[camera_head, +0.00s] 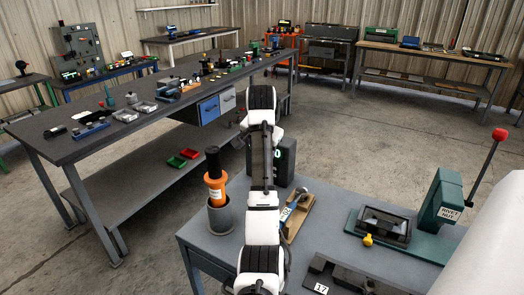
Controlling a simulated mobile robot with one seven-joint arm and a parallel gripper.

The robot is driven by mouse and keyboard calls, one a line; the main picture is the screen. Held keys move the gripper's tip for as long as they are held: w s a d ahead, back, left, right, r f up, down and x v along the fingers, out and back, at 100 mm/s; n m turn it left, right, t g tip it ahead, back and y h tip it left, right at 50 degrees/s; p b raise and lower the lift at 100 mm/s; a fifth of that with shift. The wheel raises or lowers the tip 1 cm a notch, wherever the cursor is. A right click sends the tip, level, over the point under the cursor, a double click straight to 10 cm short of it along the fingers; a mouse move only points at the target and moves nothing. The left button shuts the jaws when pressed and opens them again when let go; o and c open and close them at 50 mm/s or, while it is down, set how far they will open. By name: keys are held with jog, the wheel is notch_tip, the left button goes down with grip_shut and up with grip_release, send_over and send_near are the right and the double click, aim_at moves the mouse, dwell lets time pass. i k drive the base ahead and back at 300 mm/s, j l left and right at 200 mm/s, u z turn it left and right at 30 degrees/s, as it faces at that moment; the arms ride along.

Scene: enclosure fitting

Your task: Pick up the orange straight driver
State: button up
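The orange straight driver (215,188) stands upright at the left edge of the near grey table (340,203). It has an orange body with a pale label and a black top. Its lower end is inside a grey cup-like holder (220,217) and is hidden. My white and black arm rises through the middle of the view, to the right of the driver and apart from it. I cannot make out my gripper or its fingers.
Right of my arm are a wooden-based tool (297,216) and a dark box (286,163). A green rivet nut press (440,205) with a red-knobbed lever and a black tray (384,226) stand farther right. A long cluttered bench (62,150) is at left. Open floor lies behind.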

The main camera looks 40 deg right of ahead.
aim_at(215, 178)
jog(key=k, duration=1)
